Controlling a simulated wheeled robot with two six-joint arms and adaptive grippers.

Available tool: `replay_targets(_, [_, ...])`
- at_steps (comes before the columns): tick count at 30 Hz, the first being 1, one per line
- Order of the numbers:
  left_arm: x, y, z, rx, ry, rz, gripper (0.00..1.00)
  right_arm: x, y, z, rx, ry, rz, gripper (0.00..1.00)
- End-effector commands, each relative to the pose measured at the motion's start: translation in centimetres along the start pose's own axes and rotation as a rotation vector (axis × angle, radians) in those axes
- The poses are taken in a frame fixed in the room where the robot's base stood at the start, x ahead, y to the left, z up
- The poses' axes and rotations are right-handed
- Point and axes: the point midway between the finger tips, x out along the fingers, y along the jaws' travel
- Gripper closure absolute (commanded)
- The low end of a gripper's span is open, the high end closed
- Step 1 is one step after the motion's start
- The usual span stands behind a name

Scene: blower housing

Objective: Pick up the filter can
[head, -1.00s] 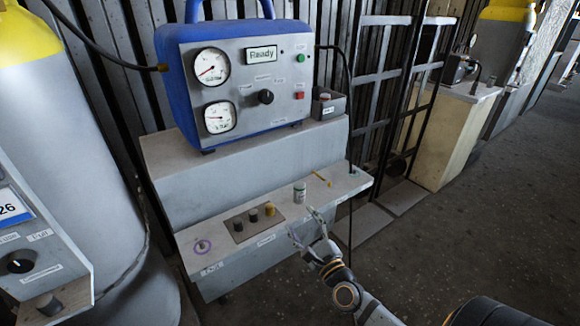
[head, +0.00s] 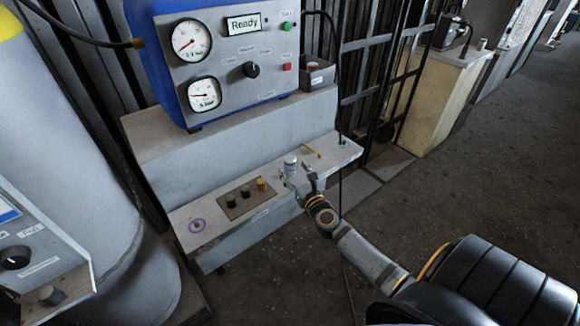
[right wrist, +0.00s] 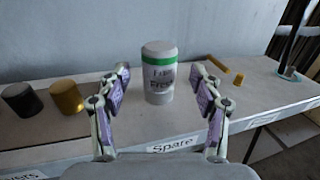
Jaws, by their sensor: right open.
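The filter can (head: 291,164) is a small white cylinder with a green band, standing upright on the grey shelf (head: 219,213). In the right wrist view the filter can (right wrist: 159,75) carries a printed label and stands centred ahead of my fingers, behind a "Spare" label on the shelf edge. My right gripper (head: 298,179) is open at the shelf's front edge, close to the can. In the right wrist view its fingers (right wrist: 160,98) are spread to the left and right of the can, with gaps on both sides. My left gripper is out of view.
A plate with two dark caps and a yellow one (head: 262,184) is left of the can. A yellow tool (head: 312,151) lies to its right. A blue-framed gauge panel (head: 238,60) stands on the step above. A black hose (head: 338,110) hangs at the right.

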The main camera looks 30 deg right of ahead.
Motion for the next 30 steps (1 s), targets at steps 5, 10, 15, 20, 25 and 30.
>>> replay_targets(5, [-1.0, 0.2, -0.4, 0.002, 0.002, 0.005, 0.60, 3.0, 0.1, -0.3, 0.001, -0.002, -0.001, 0.35])
replay_targets(10, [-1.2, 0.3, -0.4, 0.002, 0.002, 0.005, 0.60, 3.7, 0.1, -0.3, 0.000, 0.000, 0.001, 0.35])
replay_targets(15, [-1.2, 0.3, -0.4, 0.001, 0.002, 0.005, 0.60, 3.6, 0.1, -0.3, -0.001, 0.000, 0.001, 0.41])
replay_targets(20, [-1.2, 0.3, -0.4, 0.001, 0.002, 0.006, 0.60, 3.6, 0.1, -0.3, -0.001, 0.000, 0.000, 0.62])
replay_targets(25, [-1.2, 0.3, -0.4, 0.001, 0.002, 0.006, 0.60, 3.6, 0.1, -0.3, -0.001, 0.000, 0.000, 0.86])
replay_targets(30, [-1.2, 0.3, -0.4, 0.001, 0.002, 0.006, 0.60, 3.6, 0.1, -0.2, -0.001, -0.001, 0.000, 1.00])
